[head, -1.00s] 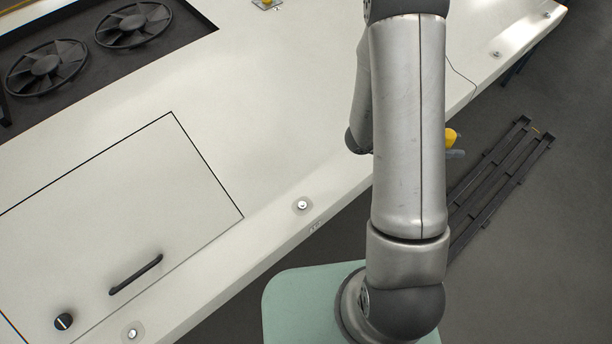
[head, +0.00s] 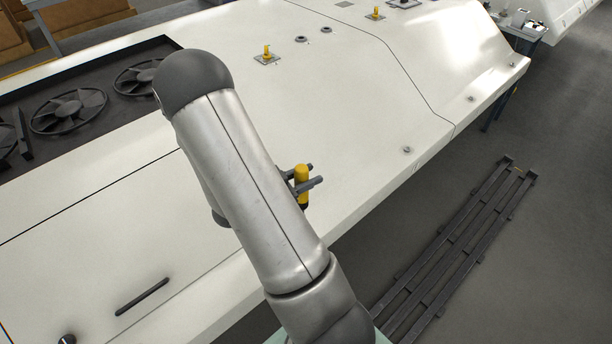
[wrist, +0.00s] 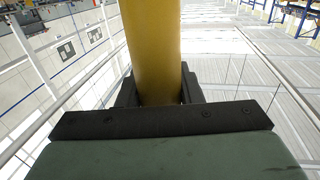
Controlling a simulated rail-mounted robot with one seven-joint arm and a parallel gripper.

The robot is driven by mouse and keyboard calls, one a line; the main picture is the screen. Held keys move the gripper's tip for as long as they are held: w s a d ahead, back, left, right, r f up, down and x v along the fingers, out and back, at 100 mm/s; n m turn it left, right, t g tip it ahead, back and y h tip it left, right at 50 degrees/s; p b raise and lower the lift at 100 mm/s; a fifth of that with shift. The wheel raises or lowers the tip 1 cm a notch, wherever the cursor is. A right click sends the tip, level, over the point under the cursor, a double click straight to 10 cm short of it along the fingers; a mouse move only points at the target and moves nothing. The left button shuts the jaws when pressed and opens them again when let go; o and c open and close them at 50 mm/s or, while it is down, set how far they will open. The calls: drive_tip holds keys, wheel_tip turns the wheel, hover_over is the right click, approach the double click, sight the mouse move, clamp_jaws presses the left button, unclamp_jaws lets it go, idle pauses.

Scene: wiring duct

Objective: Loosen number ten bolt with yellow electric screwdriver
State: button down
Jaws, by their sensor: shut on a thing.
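My gripper (head: 308,178) is shut on the yellow electric screwdriver (head: 301,173), which shows just right of my forearm in the head view. The screwdriver is roughly upright with a dark lower end, and appears over the white duct's front part; its height above it is unclear. In the wrist view the yellow body (wrist: 153,45) rises between the dark fingers; its tip is hidden. Bolt heads show along the duct's front edge: one nearer (head: 407,149), one further right (head: 471,98) and one at the far right (head: 512,65). I cannot read which is number ten.
The white duct surface (head: 370,90) is mostly clear. Small yellow-topped fittings (head: 266,55) stand further back. Black fans (head: 68,110) sit in a recess at left, and a black handle (head: 142,296) is on the near panel. A dark rail frame (head: 455,255) lies on the floor.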

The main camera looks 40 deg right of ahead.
sight(306, 193)
drive_tip(key=shift+a+f+b, duration=0.1)
drive_tip(key=shift+f+b, duration=1.95)
drive_tip(key=shift+f, duration=0.55)
drive_tip(key=shift+f+b, duration=0.55)
drive_tip(key=shift+f, duration=0.15)
drive_tip(key=shift+r+p, duration=0.3)
idle(1.7)
drive_tip(key=shift+r+p, duration=2.4)
drive_tip(key=shift+r, duration=0.7)
drive_tip(key=shift+w+f, duration=0.1)
drive_tip(key=shift+f, duration=0.05)
